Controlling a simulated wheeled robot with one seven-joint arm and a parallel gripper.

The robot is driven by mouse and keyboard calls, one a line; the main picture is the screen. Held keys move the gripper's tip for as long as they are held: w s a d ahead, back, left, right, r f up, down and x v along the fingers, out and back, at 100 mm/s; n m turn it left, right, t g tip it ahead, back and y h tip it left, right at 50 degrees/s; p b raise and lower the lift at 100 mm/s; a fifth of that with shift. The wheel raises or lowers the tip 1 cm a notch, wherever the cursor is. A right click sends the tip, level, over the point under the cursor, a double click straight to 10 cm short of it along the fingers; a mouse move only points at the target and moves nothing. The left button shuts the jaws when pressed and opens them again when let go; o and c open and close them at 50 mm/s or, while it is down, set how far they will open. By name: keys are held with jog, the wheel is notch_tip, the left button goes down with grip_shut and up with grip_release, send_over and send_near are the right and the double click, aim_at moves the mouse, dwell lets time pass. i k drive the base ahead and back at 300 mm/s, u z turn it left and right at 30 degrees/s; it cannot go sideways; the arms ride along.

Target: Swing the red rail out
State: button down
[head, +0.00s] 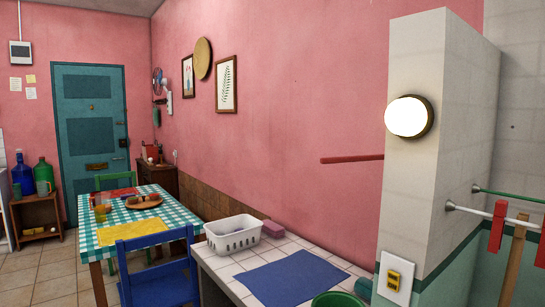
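A thin red rail (352,159) shows in the head view, against the pink wall and just left of the white tiled pillar. It lies nearly level. Its left end is free in view, and its right end is hidden behind the pillar, so its mount cannot be seen. My gripper is not in view.
The tiled pillar (437,120) carries a lit round lamp (408,116) and a yellow switch (393,280). Right of it are a green rail (510,195) and a white rail (475,211) with red clips. A tiled counter (222,263) holds a white basket (233,236) and blue mat (290,279).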

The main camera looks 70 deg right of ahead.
aim_at(376, 157)
jog(key=z, duration=0.15)
jog(key=i, duration=0.9)
jog(key=z, duration=1.1)
jog(key=i, duration=0.65)
jog(key=z, duration=0.7)
